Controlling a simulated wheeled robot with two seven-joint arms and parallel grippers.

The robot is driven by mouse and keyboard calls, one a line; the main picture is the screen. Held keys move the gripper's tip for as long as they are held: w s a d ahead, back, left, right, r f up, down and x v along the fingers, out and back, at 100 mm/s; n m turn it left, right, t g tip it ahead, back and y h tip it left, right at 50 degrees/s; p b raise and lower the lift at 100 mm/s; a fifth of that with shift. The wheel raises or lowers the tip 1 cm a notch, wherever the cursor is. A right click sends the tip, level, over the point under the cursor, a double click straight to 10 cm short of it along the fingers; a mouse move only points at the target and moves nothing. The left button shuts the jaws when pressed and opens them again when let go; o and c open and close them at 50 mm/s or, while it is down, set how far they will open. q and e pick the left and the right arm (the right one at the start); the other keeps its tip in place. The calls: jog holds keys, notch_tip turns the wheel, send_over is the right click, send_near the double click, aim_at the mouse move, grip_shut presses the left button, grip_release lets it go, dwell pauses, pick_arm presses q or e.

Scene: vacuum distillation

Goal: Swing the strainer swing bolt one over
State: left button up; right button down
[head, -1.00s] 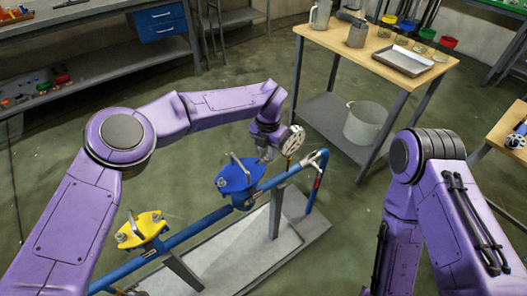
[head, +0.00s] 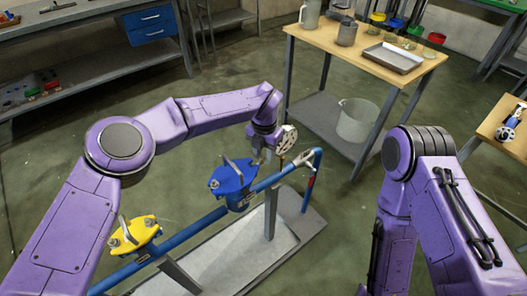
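The blue strainer (head: 229,180) sits on a blue pipe rig, with a lidded top and a metal handle or bolt piece standing up from it. A yellow-lidded strainer (head: 134,234) with a similar handle is on the same pipe at the lower left. My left gripper (head: 257,158) hangs just behind and right of the blue strainer's lid, close to its edge. Its fingers are small and partly hidden, so contact and opening cannot be told. The individual swing bolts are too small to make out clearly. My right arm (head: 420,190) is folded at the right, its gripper out of view.
The blue pipe (head: 190,236) runs over a grey base plate (head: 235,262) on the floor. A wooden table (head: 415,73) behind holds a metal tray (head: 392,58) and jugs, with a grey bucket (head: 357,120) on its lower shelf. Open floor surrounds the rig.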

aim_at(264, 157)
pick_arm(q)
jog(key=shift+w+a+r, duration=0.1)
jog(key=shift+r, duration=0.1)
notch_tip(264, 157, up, 10)
jog(key=shift+r+b, duration=0.15)
jog(key=shift+b, duration=0.3)
